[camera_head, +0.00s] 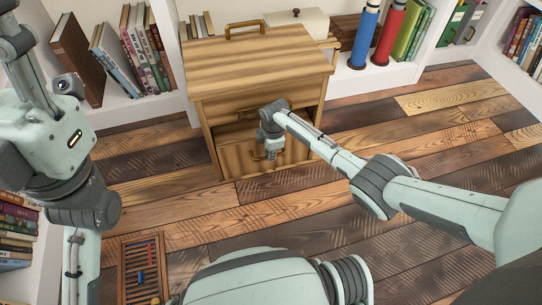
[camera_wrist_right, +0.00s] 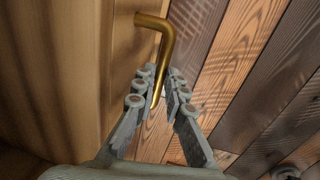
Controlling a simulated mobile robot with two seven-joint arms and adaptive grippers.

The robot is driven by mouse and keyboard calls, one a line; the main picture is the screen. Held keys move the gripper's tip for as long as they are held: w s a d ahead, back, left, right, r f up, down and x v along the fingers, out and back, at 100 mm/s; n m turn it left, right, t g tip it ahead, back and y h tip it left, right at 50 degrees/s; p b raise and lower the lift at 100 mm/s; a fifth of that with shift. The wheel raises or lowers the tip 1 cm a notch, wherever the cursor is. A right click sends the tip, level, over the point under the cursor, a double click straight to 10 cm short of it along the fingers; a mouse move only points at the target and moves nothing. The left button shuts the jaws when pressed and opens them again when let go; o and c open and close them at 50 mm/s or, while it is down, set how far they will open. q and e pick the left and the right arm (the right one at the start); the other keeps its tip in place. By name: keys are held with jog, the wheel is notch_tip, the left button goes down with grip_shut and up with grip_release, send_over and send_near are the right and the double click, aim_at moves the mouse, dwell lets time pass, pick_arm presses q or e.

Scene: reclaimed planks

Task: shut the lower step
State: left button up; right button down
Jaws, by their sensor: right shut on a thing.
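The light striped wooden cabinet (camera_head: 262,72) stands against the shelves at top centre in the head view. Its lower step (camera_head: 233,160) juts out at the bottom front, with a dark gap (camera_head: 232,131) above its front panel. My right gripper (camera_head: 271,152) is at the brass handle of this step. In the right wrist view, my right gripper's fingers (camera_wrist_right: 161,98) are shut on the bent brass handle (camera_wrist_right: 166,42), beside the wooden front (camera_wrist_right: 60,75). My arm hides part of the step's right side. My left arm is at the left; its gripper is out of view.
Bookshelves line the back, with a blue cylinder (camera_head: 365,38) and a red cylinder (camera_head: 388,36) at right. A framed bead tray (camera_head: 142,272) lies at lower left. The plank floor before the cabinet is clear.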

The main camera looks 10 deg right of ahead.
jog(key=shift+w+d+r, duration=0.1)
jog(key=shift+w+d, duration=0.05)
jog(key=shift+w, duration=0.15)
jog(key=c, duration=2)
grip_release()
jog(key=shift+c, duration=0.2)
jog(key=o, duration=0.5)
jog(key=shift+c, duration=0.2)
jog(key=shift+s, duration=0.1)
notch_tip(320, 180, up, 12)
jog(key=s, duration=0.2)
jog(key=shift+s+f, duration=0.1)
jog(key=shift+f, duration=0.1)
